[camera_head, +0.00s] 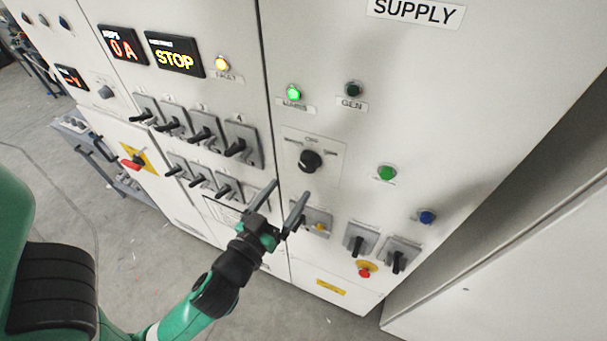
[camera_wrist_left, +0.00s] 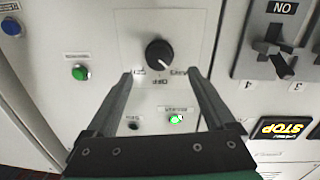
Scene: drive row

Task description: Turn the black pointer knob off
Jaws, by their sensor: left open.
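The black pointer knob (camera_head: 310,160) sits on a pale square plate on the right cabinet door, under the lit green lamp. In the left wrist view, which shows the panel upside down, the knob (camera_wrist_left: 159,53) lies just past my fingertips and between their lines. Small labels surround it, with OFF at its middle position. My left gripper (camera_head: 285,190) is open and empty, below and left of the knob in the head view. My right gripper is not in view.
A green lamp (camera_head: 293,94) is lit and the GEN lamp (camera_head: 353,89) is dark. Toggle switches (camera_head: 241,144) stick out to the left. A green button (camera_head: 387,173), a blue button (camera_head: 427,217) and a red emergency button (camera_head: 364,270) are to the right.

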